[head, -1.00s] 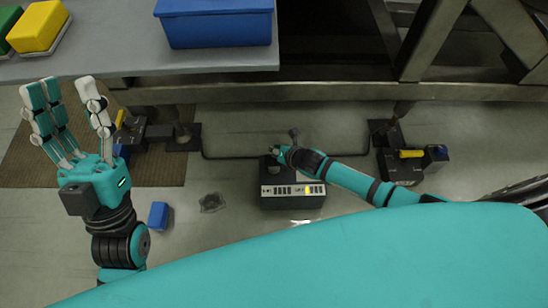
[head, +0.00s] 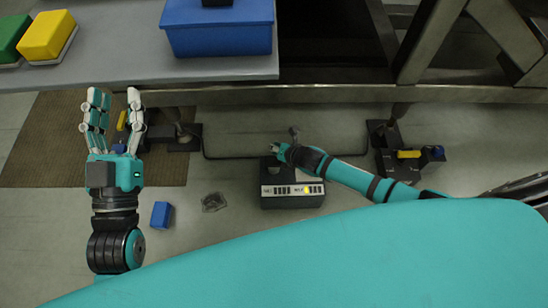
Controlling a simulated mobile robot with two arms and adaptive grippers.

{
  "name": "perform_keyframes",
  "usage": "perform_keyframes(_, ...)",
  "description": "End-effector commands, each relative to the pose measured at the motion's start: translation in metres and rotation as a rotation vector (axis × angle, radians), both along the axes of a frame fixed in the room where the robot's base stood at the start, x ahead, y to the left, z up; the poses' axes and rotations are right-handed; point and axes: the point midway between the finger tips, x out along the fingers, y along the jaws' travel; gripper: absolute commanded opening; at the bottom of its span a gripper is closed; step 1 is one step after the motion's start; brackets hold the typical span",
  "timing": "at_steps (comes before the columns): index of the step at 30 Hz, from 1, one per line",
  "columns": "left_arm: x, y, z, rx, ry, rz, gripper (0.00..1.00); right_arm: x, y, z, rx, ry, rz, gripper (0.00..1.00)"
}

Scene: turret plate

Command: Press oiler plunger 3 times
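I cannot make out an oiler or plunger for certain. A blue box (head: 220,40) stands on the grey table at the top, with a black part (head: 217,3) above it cut off by the picture's top edge. My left gripper (head: 114,98) is at the left, below the table's front edge in the picture, fingers pointing up. Its fingers are apart with nothing between them. It is clear of the blue box. My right gripper (head: 276,148) is small, near the middle of the view; its fingers are too small to read.
The grey table (head: 130,45) also carries a yellow box (head: 46,36) and a green box (head: 12,40) at the left. A brown mat (head: 55,150) and a small blue block (head: 161,214) lie on the floor. Metal framing (head: 430,45) is at the upper right.

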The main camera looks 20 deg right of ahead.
Motion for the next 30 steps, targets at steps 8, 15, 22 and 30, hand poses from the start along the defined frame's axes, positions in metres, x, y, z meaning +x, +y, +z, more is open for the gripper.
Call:
perform_keyframes(8,0.008,0.002,-0.025,0.043,0.157,0.010,0.40,0.000,0.000,0.008,0.000,0.000,0.000,0.00)
perform_keyframes(15,0.011,0.005,-0.049,0.079,0.291,0.017,0.40,0.000,0.000,0.013,0.000,-0.001,-0.001,0.00)
perform_keyframes(22,0.010,0.008,-0.072,0.112,0.419,0.025,0.40,0.000,0.000,0.019,0.000,-0.001,-0.001,0.00)
perform_keyframes(30,0.005,0.014,-0.099,0.149,0.570,0.035,0.40,0.000,0.000,0.025,0.000,-0.001,-0.001,0.00)
